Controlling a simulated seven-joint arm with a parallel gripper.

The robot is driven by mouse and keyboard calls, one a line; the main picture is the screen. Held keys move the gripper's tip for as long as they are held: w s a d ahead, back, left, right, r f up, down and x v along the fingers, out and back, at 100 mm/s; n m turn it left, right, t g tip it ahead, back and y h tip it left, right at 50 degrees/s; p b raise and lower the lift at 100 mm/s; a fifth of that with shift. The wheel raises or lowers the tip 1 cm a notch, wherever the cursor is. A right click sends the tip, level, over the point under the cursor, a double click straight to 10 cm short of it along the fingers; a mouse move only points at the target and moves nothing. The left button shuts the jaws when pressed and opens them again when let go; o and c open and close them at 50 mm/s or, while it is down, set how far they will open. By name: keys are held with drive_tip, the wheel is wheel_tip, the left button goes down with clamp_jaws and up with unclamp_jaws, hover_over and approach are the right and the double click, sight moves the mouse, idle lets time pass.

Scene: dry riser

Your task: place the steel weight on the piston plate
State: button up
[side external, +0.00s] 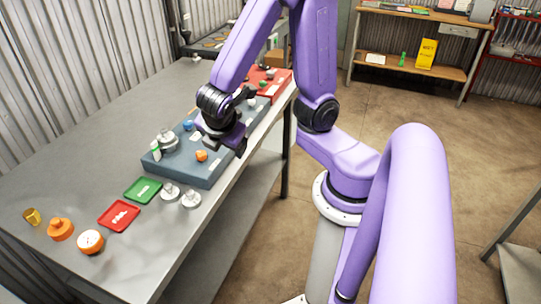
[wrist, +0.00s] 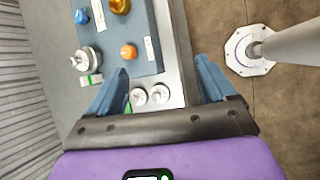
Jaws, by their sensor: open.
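Two small steel weights with knobs, one on the left (side external: 169,191) and one on the right (side external: 190,199), stand on the table in front of the blue-grey block. They also show in the wrist view, the left one (wrist: 138,97) and the right one (wrist: 159,95). A round steel piece, which looks like the piston plate (side external: 169,142), stands at the block's near left corner, and in the wrist view (wrist: 87,59). I cannot tell whether anything rests on it. My gripper (side external: 228,138) is open and empty above the block's right side. In the wrist view its fingers (wrist: 163,75) are spread.
The blue-grey block (side external: 187,168) carries an orange knob (side external: 201,156) and a blue knob (side external: 188,125). Green (side external: 143,190) and red (side external: 119,216) trays lie at its left, with orange-rimmed gauge (side external: 91,242) and orange part (side external: 60,229) nearby. The back left tabletop is clear.

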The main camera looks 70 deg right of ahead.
drive_tip(key=s+a+r+m+g+y, duration=0.1)
drive_tip(key=s+a+m+y, duration=0.1)
drive_tip(key=s, duration=0.4)
drive_tip(key=s+a+r+m+g+y, duration=0.1)
drive_tip(key=s+a+m+g+y, duration=0.1)
drive_tip(key=s+y, duration=0.2)
drive_tip(key=s, duration=0.3)
drive_tip(key=shift+s+a+r, duration=0.15)
drive_tip(key=shift+a+r, duration=0.05)
drive_tip(key=shift+r, duration=0.15)
idle(1.0)
